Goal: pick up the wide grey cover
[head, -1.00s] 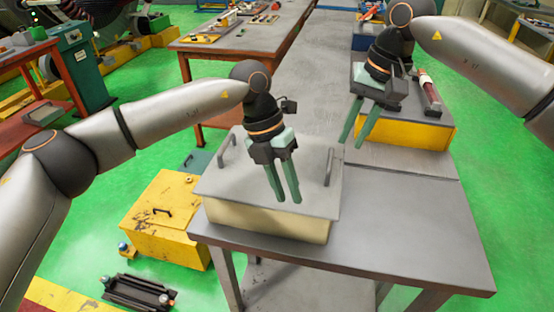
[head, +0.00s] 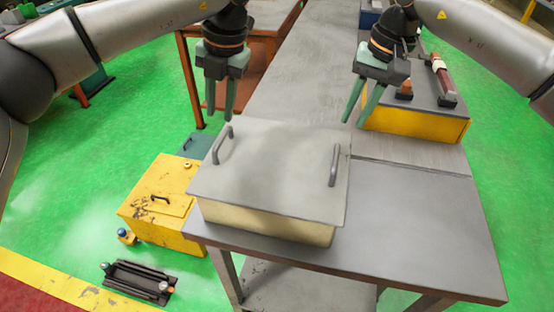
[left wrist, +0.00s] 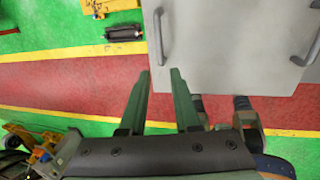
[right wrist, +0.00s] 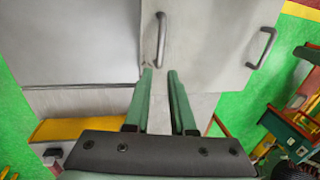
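The wide grey cover (head: 275,165) is a flat plate with two dark bar handles, lying on a cream box (head: 260,221) on the table. It also shows in the left wrist view (left wrist: 235,45) and the right wrist view (right wrist: 208,45). Its left handle (head: 222,146) and right handle (head: 334,166) stand near opposite edges. My left gripper (head: 221,119) is open and empty, above and behind the left handle. My right gripper (head: 353,124) is open and empty, above and behind the right handle. Neither gripper appears to touch the cover.
A yellow box with a grey top (head: 415,122) stands on the table behind my right gripper, with small parts on it. A yellow case (head: 160,205) and a dark rack (head: 140,282) are on the floor at left. The table's right front (head: 425,235) is clear.

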